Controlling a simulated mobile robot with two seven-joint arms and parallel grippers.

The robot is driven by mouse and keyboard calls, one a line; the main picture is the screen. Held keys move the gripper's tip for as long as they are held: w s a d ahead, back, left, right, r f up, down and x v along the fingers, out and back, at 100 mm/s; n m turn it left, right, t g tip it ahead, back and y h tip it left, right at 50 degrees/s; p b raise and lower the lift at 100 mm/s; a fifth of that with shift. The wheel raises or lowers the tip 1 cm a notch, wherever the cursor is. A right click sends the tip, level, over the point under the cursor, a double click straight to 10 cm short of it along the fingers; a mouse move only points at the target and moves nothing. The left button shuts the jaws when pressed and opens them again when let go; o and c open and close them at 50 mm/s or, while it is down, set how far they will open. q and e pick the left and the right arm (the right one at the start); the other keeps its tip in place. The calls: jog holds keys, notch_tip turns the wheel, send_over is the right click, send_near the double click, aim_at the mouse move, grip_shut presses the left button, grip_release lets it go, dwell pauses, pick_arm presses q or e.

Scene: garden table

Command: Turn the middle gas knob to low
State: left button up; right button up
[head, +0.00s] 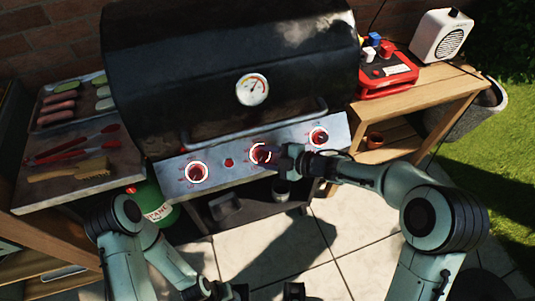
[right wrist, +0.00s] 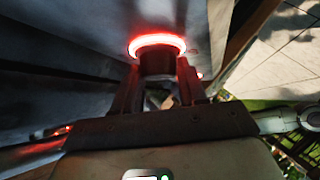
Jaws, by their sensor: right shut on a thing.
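The middle gas knob (head: 260,153) is on the grill's silver front panel (head: 230,147), between the left knob (head: 196,172) and the right knob (head: 318,137). My right gripper (head: 273,155) reaches it from the right and is shut on it. In the right wrist view the two fingers (right wrist: 158,88) stand on either side of the dark knob body (right wrist: 157,63), under a glowing red ring. The knob's pointer is hidden, so its setting cannot be read. My left gripper (head: 228,291) is low at the bottom edge, away from the panel; its fingers are unclear.
The closed black grill lid (head: 190,85) has a round gauge (head: 252,89). A tray with sausages (head: 58,106) and red tongs (head: 75,148) are at left. A green propane tank (head: 152,205) stands below. A red box (head: 388,72) and white speaker (head: 441,35) are on the right side table.

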jog(key=shift+a+r, duration=0.1)
jog(key=o, duration=1.1)
jog(key=shift+c, duration=0.2)
jog(key=p+v, duration=0.1)
jog(key=v, duration=1.2)
jog(key=shift+p, duration=0.3)
